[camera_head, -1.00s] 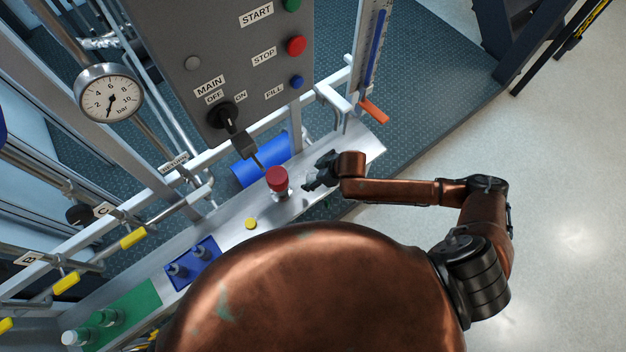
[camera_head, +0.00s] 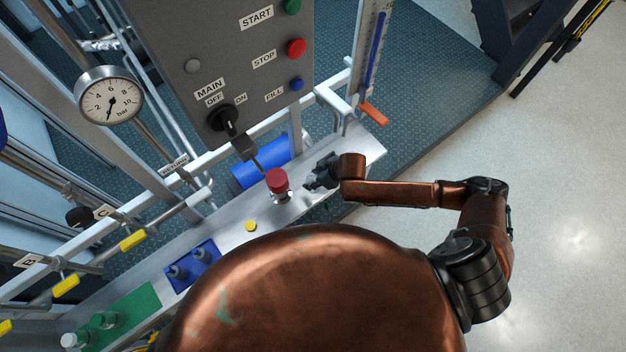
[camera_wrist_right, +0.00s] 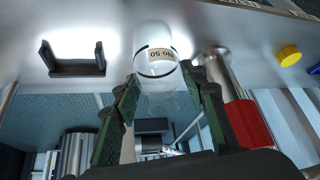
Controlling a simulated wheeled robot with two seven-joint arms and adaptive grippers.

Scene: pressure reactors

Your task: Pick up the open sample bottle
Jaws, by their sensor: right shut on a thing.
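The open sample bottle (camera_wrist_right: 157,70) is clear, with a pale label and dark ring lines, and no cap shows on it. My right gripper (camera_wrist_right: 158,92) is shut on it, with a dark green finger on each side of the glass. In the head view, my right gripper (camera_head: 318,178) is over the right part of the metal shelf, just right of the red-topped fitting (camera_head: 277,181). The bottle is too small there to make out clearly. I cannot tell whether its base touches the shelf. My left gripper is not in view.
A yellow cap (camera_head: 250,226) lies on the shelf (camera_head: 225,238). A blue rack (camera_head: 207,250) and a green mat (camera_head: 145,300) with bottles are farther left. A black bracket (camera_wrist_right: 73,66) shows in the wrist view. The control panel (camera_head: 170,45) stands behind.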

